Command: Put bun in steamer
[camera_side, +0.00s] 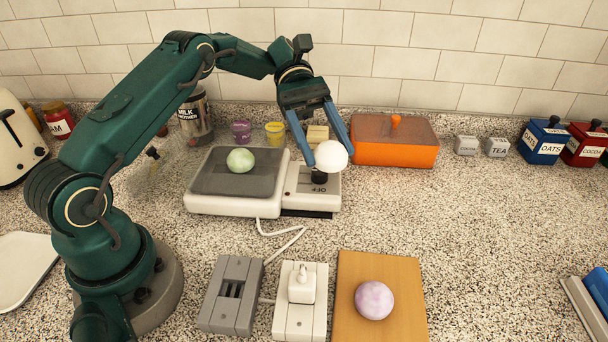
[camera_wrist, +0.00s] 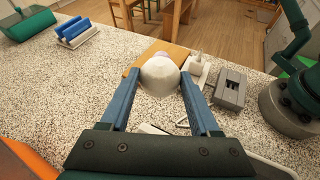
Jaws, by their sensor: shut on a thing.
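My gripper (camera_side: 331,158) is shut on a round white bun (camera_side: 331,155) and holds it by its sides, in front of the knob of the hot plate (camera_side: 231,204) as the side view sees it. In the wrist view the white bun (camera_wrist: 160,80) sits between the blue fingers (camera_wrist: 160,76). A pale green bun (camera_side: 240,161) rests on the hot plate's dark top. A pale purple bun (camera_side: 374,300) lies on a wooden board (camera_side: 345,266); in the wrist view the white bun mostly hides it. I cannot tell which thing is the steamer.
An orange lidded dish (camera_side: 395,153) stands just right of my gripper. A grey socket block (camera_side: 231,294) and a white one with a plug (camera_side: 302,299) lie in front. Jars and small cups line the wall. The counter at middle right is clear.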

